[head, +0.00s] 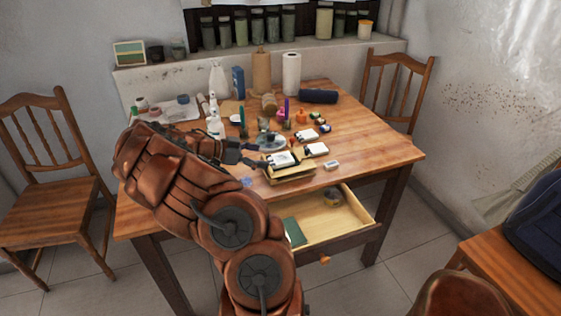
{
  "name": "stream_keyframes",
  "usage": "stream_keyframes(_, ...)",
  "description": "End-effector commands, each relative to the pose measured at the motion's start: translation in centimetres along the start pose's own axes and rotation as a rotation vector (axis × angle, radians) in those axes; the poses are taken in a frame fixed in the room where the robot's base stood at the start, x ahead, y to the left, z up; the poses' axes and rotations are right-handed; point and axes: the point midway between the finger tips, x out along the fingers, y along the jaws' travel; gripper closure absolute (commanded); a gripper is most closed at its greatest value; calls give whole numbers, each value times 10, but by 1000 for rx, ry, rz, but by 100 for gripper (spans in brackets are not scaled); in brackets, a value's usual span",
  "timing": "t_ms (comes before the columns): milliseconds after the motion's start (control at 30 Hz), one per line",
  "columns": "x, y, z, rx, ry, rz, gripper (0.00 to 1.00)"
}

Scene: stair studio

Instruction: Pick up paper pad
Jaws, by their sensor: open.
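I cannot tell for sure which thing is the paper pad. A small white pad-like block (282,159) with a dark edge lies on a brown box or tray (294,178) near the table's front edge. Two similar white blocks, one to its right (317,150) and one farther back (307,136), lie on the table. My gripper (262,154) is low over the tabletop, open, its dark fingers pointing right, just left of the nearest white block. No thing shows held between the fingers. Whether a finger touches the block is too small to tell.
The wooden table (392,153) is crowded with bottles, jars and a paper roll (291,73). An open drawer (335,222) juts out in front, holding a green flat item (294,232). Chairs stand left (50,195) and behind right (397,85). The table's right end is clear.

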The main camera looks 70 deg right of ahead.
Motion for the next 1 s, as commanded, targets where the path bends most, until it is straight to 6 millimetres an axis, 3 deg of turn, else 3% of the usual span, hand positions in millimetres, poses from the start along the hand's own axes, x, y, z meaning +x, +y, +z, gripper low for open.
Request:
stream_keyframes(367,30,0,-3,-1,0,1,10)
stream_keyframes(700,71,0,-6,1,-1,2,10)
stream_keyframes(933,74,0,-4,0,-1,0,10)
stream_keyframes(1000,74,0,-4,0,-1,0,16)
